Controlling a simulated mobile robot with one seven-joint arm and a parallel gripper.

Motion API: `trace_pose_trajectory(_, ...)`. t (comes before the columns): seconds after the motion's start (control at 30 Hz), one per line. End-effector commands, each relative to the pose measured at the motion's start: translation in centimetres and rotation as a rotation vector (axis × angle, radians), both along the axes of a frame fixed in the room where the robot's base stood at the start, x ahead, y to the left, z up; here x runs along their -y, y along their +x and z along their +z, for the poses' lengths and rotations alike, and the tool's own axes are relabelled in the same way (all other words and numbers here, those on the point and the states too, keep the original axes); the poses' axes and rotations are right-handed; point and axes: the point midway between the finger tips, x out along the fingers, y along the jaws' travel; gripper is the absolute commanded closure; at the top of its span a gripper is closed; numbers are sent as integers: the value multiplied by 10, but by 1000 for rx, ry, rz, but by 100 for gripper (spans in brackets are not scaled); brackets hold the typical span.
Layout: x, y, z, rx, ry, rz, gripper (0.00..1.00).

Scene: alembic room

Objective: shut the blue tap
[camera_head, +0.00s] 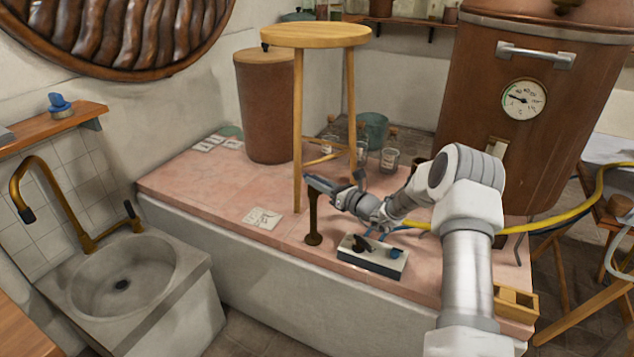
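A pale box (372,258) with a dark front sits near the front edge of the pink tiled platform. A blue knob (395,253), which may be the blue tap, is at its right end. A black lever (361,243) stands at its left part. Whether the knob is open or shut is too small to tell. My gripper (322,184) is above and to the left of the box, apart from the blue knob, beside a dark upright post (313,222). Its fingers are dark and small, and I cannot tell whether they are apart or touch the post.
A wooden stool (315,36) stands on the pink platform (190,180) behind my gripper. Glass jars (389,160) and a copper boiler (530,120) are behind my arm. A yellow hose (560,218) runs at right. A sink (125,285) is at left. Another blue-topped item (60,102) sits on a shelf.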

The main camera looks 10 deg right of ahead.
Motion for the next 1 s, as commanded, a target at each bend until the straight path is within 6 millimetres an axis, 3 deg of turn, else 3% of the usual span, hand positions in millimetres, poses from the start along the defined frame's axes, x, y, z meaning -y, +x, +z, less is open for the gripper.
trace_pose_trajectory(0.03,0,0,0,0,0,1,88)
trace_pose_trajectory(0.1,0,0,0,0,0,1,100)
trace_pose_trajectory(0.47,1,0,0,4,0,21,100)
trace_pose_trajectory(1.0,3,3,0,5,1,269,100)
